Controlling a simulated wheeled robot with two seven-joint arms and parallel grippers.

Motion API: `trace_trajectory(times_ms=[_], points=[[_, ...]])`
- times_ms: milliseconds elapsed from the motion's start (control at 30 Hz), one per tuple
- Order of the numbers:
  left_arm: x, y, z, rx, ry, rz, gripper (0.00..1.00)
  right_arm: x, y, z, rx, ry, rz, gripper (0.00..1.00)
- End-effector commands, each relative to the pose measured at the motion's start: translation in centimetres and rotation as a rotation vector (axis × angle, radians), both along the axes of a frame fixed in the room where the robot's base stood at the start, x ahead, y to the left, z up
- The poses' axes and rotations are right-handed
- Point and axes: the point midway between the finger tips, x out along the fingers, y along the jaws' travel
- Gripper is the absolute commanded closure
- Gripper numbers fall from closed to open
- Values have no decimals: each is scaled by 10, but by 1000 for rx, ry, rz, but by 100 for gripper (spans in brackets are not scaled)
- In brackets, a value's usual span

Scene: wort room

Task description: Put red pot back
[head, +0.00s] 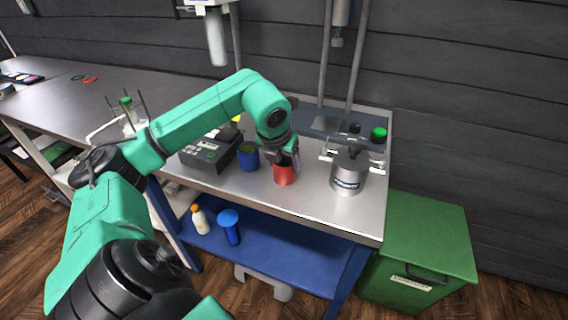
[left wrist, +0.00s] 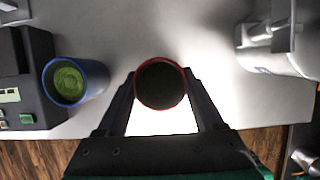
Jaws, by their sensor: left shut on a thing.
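The red pot (head: 284,175) is on the steel bench top, upright, near the bench's front edge. In the left wrist view the red pot (left wrist: 161,85) shows from above as a red rim around a dark inside. My left gripper (head: 281,153) reaches down over it and is shut on it, one finger on each side in the left wrist view (left wrist: 162,100). The pot's underside is hidden, so I cannot tell whether it touches the bench. My right gripper is not in view.
A blue pot (head: 249,158) with green contents stands just left of the red pot, beside a dark device with a display (head: 208,151). A silver canister (head: 348,171) stands to the right. A green bin (head: 420,250) is right of the bench. Bare bench top (head: 310,205) lies in front.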

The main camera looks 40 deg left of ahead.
Motion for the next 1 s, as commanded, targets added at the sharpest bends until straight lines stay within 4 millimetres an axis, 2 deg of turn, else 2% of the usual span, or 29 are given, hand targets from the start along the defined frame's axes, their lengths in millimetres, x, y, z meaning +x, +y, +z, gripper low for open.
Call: trace_trajectory(times_ms=[267,300,367,633,767,867,1000], points=[[0,0,-3,0,-3,0,100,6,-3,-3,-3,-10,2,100],[0,0,-2,0,-2,0,24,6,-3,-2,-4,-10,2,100],[0,0,-1,0,-2,0,1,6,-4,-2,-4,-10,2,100],[0,0,-1,0,-2,0,1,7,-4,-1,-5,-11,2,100],[0,0,5,0,-3,0,1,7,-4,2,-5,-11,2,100],[-5,-2,19,1,-7,0,1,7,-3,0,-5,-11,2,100],[-17,-7,52,2,-9,-2,1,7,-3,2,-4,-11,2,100]])
